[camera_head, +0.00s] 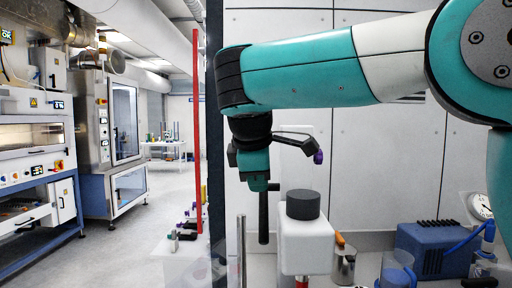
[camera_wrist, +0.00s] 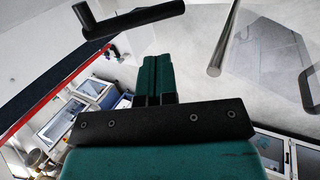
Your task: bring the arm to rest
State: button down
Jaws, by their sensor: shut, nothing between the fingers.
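My teal and white arm (camera_head: 330,72) reaches in from the right side of the head view, its forearm nearly level. The wrist bends down at its left end. My gripper (camera_head: 258,186) hangs below the wrist, pointing down, small in this view. In the wrist view, my gripper (camera_wrist: 155,62) shows its two teal fingers together, with nothing held between them. A dark upright rod (camera_head: 263,220) shows just below the gripper in the head view; I cannot tell whether they touch.
A white block (camera_head: 306,245) with a dark round top (camera_head: 303,205) stands close right of the gripper. A metal rod (camera_head: 241,252) stands lower left, also in the wrist view (camera_wrist: 222,42). A blue box (camera_head: 428,248) sits right. A red post (camera_head: 197,130) stands left; open floor lies beyond.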

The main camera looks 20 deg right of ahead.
jog(key=p+v, duration=0.3)
jog(key=v, duration=0.4)
jog(key=s+d+f+m+g+y+b, duration=0.1)
jog(key=s+d+f+m+y+b, duration=0.2)
jog(key=s+f, duration=0.65)
jog(key=s+a+f+m+g+y, duration=0.1)
jog(key=s+f+m+g+y, duration=0.1)
jog(key=s+f, duration=0.3)
jog(key=s+a+f+m+g+y, duration=0.1)
jog(key=s+f, duration=0.4)
jog(key=s, duration=0.5)
jog(key=shift+a+f+m+g+y, duration=0.3)
jog(key=shift+a+m+g+y, duration=0.1)
jog(key=shift+m, duration=0.2)
